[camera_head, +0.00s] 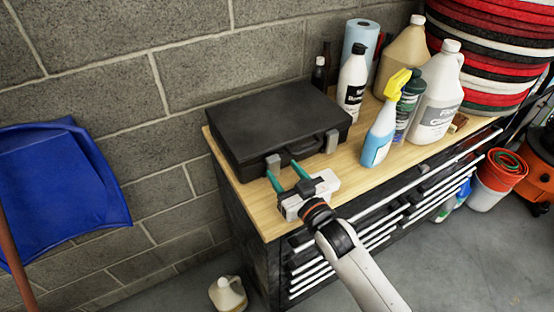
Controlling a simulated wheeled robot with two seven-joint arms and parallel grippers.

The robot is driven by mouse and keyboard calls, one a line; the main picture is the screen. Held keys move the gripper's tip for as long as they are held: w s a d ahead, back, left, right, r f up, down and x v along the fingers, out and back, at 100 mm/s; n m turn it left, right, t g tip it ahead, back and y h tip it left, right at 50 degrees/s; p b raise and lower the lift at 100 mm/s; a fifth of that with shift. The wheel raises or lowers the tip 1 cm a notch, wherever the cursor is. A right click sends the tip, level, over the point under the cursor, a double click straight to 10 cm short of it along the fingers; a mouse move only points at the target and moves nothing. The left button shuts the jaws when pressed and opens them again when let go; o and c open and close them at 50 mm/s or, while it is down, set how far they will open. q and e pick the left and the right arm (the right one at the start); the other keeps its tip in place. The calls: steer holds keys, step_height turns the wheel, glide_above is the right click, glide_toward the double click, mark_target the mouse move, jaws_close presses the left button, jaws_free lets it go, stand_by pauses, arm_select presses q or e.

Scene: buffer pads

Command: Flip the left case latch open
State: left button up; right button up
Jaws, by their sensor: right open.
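A closed black case (275,115) lies flat on the wooden top of a tool cabinet, its front side facing me. The left case latch (273,164) is a grey tab at the left of the case's front, and it appears shut. A matching right latch (331,141) is on the other side of the dark handle (303,149). My right gripper (282,168) is open, with its two teal fingertips apart and pointing at the case front. One fingertip is close to the left latch; I cannot tell whether it touches. My left gripper is not in view.
On the wooden top (267,222), a spray bottle (379,138), a white bottle (352,85) and large jugs (437,105) crowd the right of the case. A block wall is behind. A blue dustpan-like object (65,185) is at left. The top's front left corner is clear.

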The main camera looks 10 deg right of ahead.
mark_target(275, 161)
steer(key=shift+x, duration=2.1)
steer(key=shift+c, duration=0.4)
